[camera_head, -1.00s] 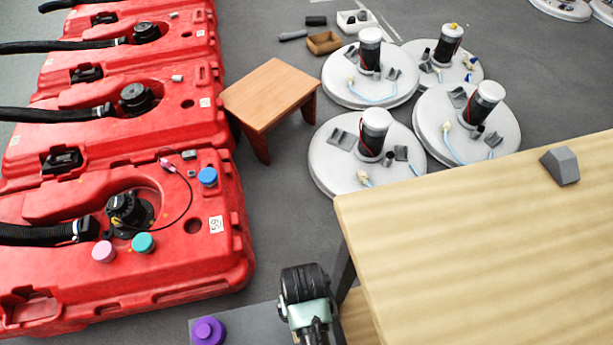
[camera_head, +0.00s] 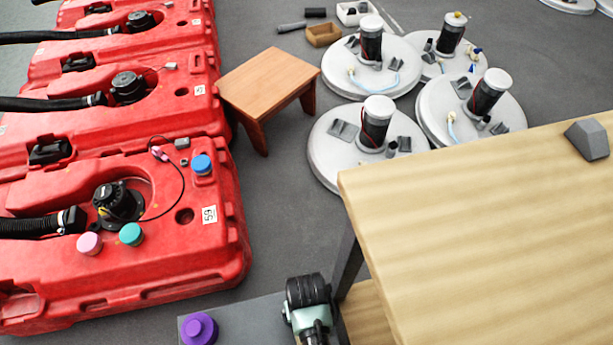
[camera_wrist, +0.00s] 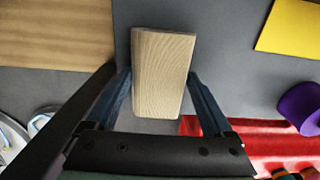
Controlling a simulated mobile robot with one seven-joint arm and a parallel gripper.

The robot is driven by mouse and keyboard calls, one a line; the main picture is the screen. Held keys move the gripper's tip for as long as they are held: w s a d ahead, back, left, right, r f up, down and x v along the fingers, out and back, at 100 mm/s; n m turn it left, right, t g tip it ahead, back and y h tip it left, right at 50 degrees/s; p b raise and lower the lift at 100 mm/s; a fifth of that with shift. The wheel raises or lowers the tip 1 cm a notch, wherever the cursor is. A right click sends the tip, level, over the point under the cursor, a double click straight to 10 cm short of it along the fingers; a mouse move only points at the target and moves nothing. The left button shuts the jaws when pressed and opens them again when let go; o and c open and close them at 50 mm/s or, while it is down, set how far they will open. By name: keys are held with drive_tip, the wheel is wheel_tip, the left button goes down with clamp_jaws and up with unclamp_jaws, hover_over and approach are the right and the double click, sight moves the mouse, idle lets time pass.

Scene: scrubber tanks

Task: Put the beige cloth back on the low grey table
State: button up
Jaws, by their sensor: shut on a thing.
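The beige cloth (camera_wrist: 162,75) shows in the wrist view as a pale, finely ribbed, block-like shape between the two blue fingers of my gripper (camera_wrist: 160,92), which is shut on it. Below it is a grey surface that looks like the low grey table (camera_wrist: 235,65). In the head view the low grey table (camera_head: 250,312) shows at the bottom edge, partly cut off, beside my arm. The cloth and the fingertips are hidden in the head view. I cannot tell the height of the cloth above the surface.
A purple knob-like object (camera_head: 199,329) stands on the grey table's left end. A yellow sheet (camera_wrist: 290,28) lies on the grey surface in the wrist view. The red tank (camera_head: 215,265) is left of it, and a larger wooden table (camera_head: 480,230) stands right.

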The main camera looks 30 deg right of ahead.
drive_tip(key=shift+f, duration=0.1)
drive_tip(key=o, duration=0.9)
wheel_tip(320, 180, up, 12)
drive_tip(key=p, duration=0.6)
drive_tip(key=shift+r, duration=0.2)
